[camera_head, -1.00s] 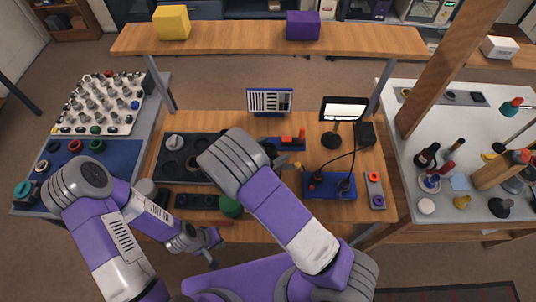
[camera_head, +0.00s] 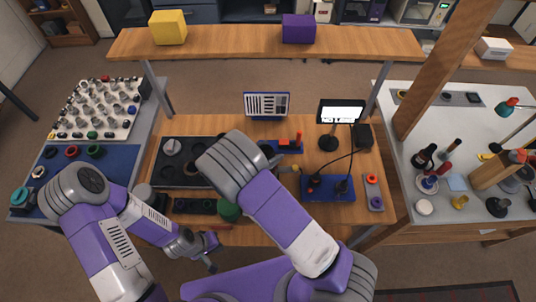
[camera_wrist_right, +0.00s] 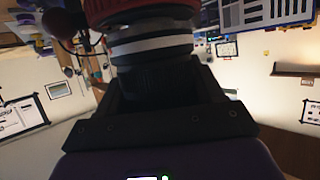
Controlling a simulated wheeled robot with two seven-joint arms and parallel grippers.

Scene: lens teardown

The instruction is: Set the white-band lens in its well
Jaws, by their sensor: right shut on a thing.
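In the right wrist view, my right gripper (camera_wrist_right: 158,88) is shut on the white-band lens (camera_wrist_right: 150,46), a dark cylinder with a pale band and a red ring at the picture's top. In the head view, my right arm's wrist hides this gripper and the lens. The black tray (camera_head: 160,178) with round wells lies on the wooden bench left of that wrist, which covers its right part. I cannot tell which well is the lens's own. My left gripper (camera_head: 209,257) hangs at the bench's front edge, away from the tray; its jaw opening is unclear.
A grey-white round part (camera_head: 172,146) sits in the tray's back left. A green cylinder (camera_head: 228,210) and a dark strip (camera_head: 194,206) lie in front. A blue base (camera_head: 328,188), a small screen (camera_head: 341,111) and a striped chart (camera_head: 266,105) stand right and behind.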

